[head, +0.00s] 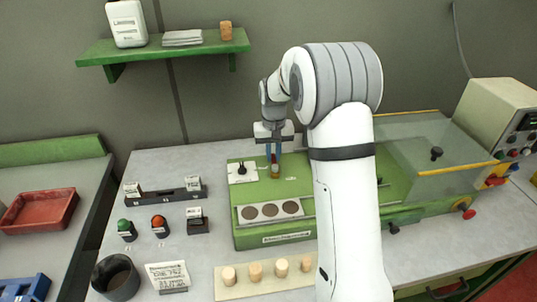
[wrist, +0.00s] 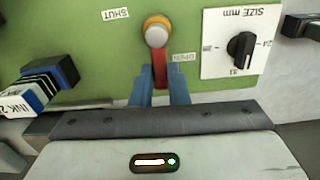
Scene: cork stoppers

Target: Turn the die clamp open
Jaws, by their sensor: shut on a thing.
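The die clamp is a red lever (wrist: 159,72) on a round pivot with a brass-coloured rim and pale cap (wrist: 157,32), set in the green machine top. It also shows in the head view (head: 274,159). In the wrist view the lever points from the pivot towards my gripper (wrist: 161,84). The blue fingers stand on either side of the lever and are shut on it. A SHUT label (wrist: 115,14) lies left of the pivot, and a label that seems to read OPEN (wrist: 184,57) lies to its lower right. In the head view my gripper (head: 273,152) reaches down to the clamp.
A white SIZE mm plate with a black dial (wrist: 240,48) sits close to the clamp. Ink pads (wrist: 42,84) stand at the wrist view's left. In the head view, a strip with three dark discs (head: 270,210) and a board of corks (head: 254,271) lie in front.

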